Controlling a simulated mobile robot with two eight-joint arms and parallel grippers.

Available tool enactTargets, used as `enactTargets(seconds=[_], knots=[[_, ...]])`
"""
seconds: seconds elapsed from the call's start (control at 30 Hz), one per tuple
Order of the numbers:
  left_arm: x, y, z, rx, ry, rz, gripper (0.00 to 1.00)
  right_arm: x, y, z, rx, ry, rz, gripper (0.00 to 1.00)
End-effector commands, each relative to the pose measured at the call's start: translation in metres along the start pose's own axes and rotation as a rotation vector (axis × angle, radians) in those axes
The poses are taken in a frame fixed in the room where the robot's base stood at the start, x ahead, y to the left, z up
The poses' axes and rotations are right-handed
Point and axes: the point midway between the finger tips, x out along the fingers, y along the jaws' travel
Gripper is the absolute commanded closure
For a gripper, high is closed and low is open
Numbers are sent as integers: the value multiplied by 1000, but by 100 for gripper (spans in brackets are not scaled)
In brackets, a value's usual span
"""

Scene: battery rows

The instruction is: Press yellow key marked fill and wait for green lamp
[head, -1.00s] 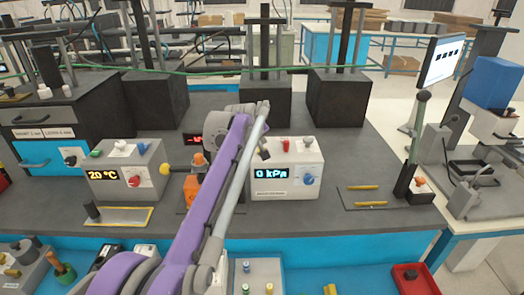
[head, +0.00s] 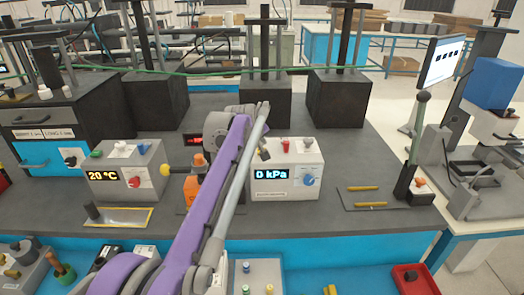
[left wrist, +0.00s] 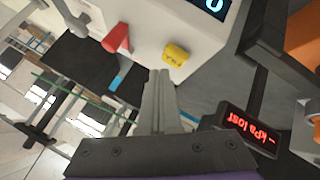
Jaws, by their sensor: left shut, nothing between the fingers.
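The yellow key (left wrist: 176,54) shows in the left wrist view on a pale box beside a red lever (left wrist: 117,40). Its marking cannot be read. My left gripper (left wrist: 160,78) is shut and empty, its fingertips a little below the key in the picture and apparently apart from it. In the head view the pale box (head: 287,187) shows "0 kPa" in blue, with a blue knob (head: 309,181). My left arm hides the gripper and key there. I see no lamp lit green. My right gripper is not in view.
A red-lit display (left wrist: 247,129) stands near the fingers in the left wrist view. In the head view a second box (head: 128,184) reads 20 °C at left. Black blocks (head: 338,100) stand behind. A plate with yellow rods (head: 365,203) lies at right.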

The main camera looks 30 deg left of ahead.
Motion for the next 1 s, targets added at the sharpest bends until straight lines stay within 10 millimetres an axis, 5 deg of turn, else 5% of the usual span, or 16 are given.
enactTargets(seconds=[1.0], knots=[[6, -4, 4, 0, 0, 0, 100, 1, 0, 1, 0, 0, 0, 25]])
